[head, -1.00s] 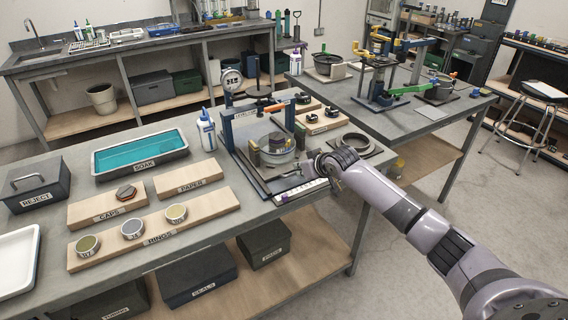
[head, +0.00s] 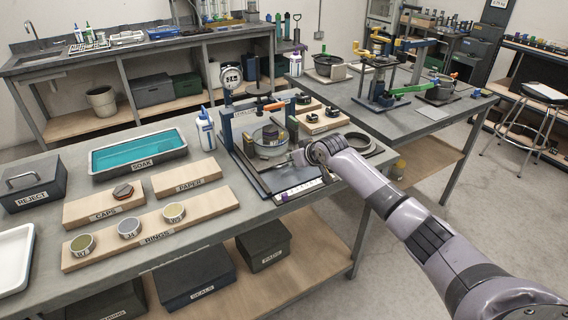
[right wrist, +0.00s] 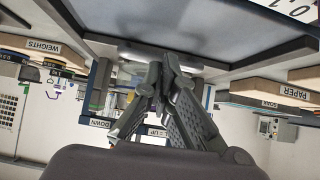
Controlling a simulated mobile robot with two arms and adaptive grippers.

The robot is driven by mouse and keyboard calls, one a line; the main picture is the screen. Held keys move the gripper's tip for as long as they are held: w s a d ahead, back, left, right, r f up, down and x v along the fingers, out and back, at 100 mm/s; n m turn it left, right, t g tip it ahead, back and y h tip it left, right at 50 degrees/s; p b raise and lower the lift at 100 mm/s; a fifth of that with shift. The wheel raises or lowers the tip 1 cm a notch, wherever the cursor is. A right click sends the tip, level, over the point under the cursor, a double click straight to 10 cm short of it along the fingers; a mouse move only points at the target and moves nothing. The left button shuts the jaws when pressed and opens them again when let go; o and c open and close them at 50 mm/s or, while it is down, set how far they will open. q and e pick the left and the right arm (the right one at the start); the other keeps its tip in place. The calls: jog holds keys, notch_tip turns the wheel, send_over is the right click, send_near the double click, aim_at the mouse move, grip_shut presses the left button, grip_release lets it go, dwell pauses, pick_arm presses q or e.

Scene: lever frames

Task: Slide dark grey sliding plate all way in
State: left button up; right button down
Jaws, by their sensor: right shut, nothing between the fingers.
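The dark grey sliding plate (head: 292,178) lies low at the front of a blue press frame (head: 228,133) on the near bench. A round clear-sided cell (head: 268,142) stands between the posts, behind the plate. My right gripper (head: 292,161) is shut and empty, its fingertips low beside the cell at the plate's back right. Whether they touch the plate cannot be told. My left gripper is not in view.
A white strip (head: 297,191) lies along the plate's front edge. A dark ring (head: 358,144) sits right of the press, partly behind my arm. A white bottle (head: 205,131) stands left of it.

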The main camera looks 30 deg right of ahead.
aim_at(280, 147)
jog(key=shift+w+a+f+b, duration=0.1)
jog(key=shift+w+b, duration=0.65)
jog(key=shift+w, duration=0.2)
jog(key=shift+w+a+f+b, duration=0.1)
jog(key=shift+w+b, duration=0.65)
jog(key=shift+w, duration=0.2)
jog(key=shift+w+r+b, duration=0.1)
jog(key=shift+w+b, duration=1.95)
jog(key=shift+b, duration=0.2)
jog(key=shift+s+r+p, duration=0.3)
jog(key=shift+r+p, duration=0.05)
jog(key=shift+p, duration=0.55)
jog(key=p+v, duration=0.1)
jog(key=p, duration=0.1)
jog(key=p+v, duration=0.2)
jog(key=p, duration=0.1)
jog(key=p+v, duration=0.1)
jog(key=p, duration=0.2)
jog(key=shift+s+f, duration=0.2)
jog(key=shift+s, duration=0.4)
jog(key=shift+s+d+r+p, duration=0.1)
jog(key=shift+s+r+p, duration=0.1)
jog(key=shift+s+p, duration=0.5)
jog(key=shift+w, duration=0.1)
jog(key=shift+f, duration=0.2)
